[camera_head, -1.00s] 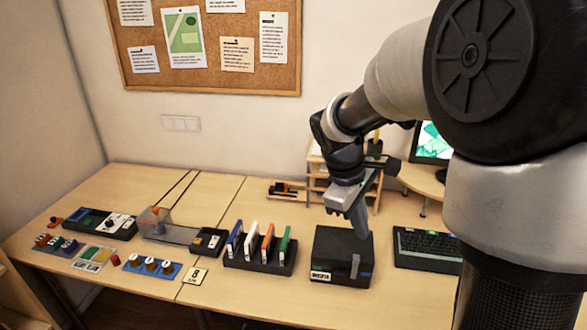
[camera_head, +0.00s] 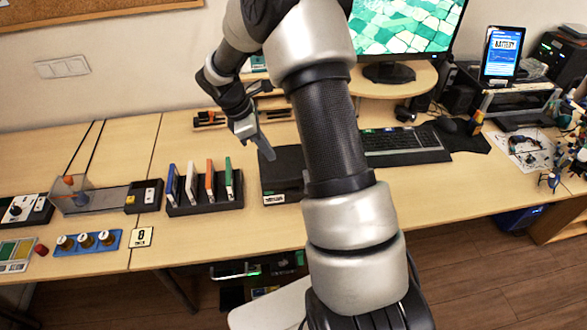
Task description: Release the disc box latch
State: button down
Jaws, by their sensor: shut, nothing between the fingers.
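The black disc box (camera_head: 282,180) sits on the wooden desk near the middle of the view, with a white label (camera_head: 274,199) at its front left. My arm covers its right part, and I cannot see the latch. My gripper (camera_head: 268,155) points down with its fingers shut and empty. Its tips appear over the box's back left top edge; I cannot tell whether they touch it.
A black rack (camera_head: 205,203) of coloured upright cases stands just left of the box. A keyboard (camera_head: 403,146) lies to the right and a monitor (camera_head: 408,30) stands behind it. Bare desk (camera_head: 215,245) lies in front of the rack.

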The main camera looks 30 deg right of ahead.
jog(key=x, duration=0.3)
jog(key=d+x, duration=0.1)
jog(key=x, duration=0.3)
jog(key=d+r+p+x, duration=0.1)
jog(key=x, duration=0.3)
jog(key=shift+s+d, duration=0.15)
jog(key=shift+s, duration=0.2)
jog(key=shift+s+d, duration=0.15)
jog(key=shift+d, duration=0.45)
jog(key=shift+d, duration=0.1)
jog(key=d, duration=0.2)
jog(key=shift+s+d, duration=0.3)
jog(key=shift+s, duration=0.1)
jog(key=shift+a, duration=0.1)
